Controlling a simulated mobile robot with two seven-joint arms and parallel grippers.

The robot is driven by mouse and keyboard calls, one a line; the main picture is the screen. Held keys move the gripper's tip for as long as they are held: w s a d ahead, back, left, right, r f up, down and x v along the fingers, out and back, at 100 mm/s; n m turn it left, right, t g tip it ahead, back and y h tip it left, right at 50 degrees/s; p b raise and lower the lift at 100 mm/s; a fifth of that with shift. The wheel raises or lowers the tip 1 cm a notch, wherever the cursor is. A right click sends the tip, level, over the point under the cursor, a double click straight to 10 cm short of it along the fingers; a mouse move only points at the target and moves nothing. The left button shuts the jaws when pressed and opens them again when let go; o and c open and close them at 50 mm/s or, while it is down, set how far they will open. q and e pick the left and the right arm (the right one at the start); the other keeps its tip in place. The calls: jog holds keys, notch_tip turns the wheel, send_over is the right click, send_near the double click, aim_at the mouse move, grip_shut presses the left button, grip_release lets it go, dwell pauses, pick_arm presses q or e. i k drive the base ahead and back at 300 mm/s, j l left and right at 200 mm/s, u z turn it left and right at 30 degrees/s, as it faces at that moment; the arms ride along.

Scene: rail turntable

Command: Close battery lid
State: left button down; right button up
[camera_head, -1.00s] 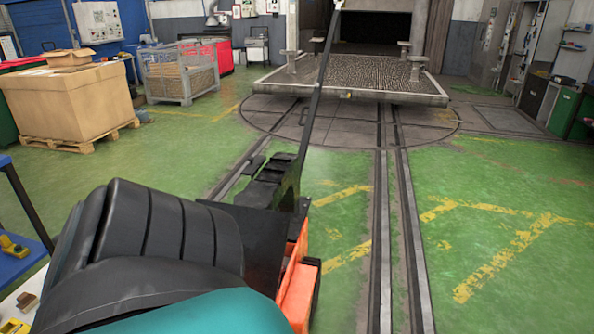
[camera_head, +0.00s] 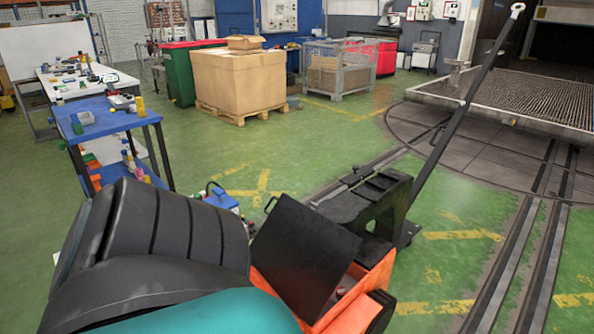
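A black flat panel (camera_head: 303,262), which looks like the battery lid, stands tilted up over an orange housing (camera_head: 370,272) at the lower middle of the head view. A dark opening with a small red part (camera_head: 341,292) shows beside the panel's right edge, so the lid looks open. The housing belongs to a low vehicle with a black body (camera_head: 372,205) and a long black bar (camera_head: 455,125) slanting up to the right. Neither of my grippers is in view. A black ribbed form and a teal surface cover the lower left and hide what lies behind them.
A blue-topped cart (camera_head: 98,122) with small items stands at the left. A large cardboard box (camera_head: 235,85) on a pallet and a mesh crate (camera_head: 335,72) stand farther back. Floor rails (camera_head: 515,255) run at the right. Green floor between is open.

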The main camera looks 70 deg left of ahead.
aim_at(303, 255)
jog(key=i+u, duration=0.2)
jog(key=u, duration=0.25)
jog(key=i+u, duration=0.25)
jog(key=u, duration=0.15)
jog(key=i+l+u, duration=0.15)
jog(key=u, duration=0.3)
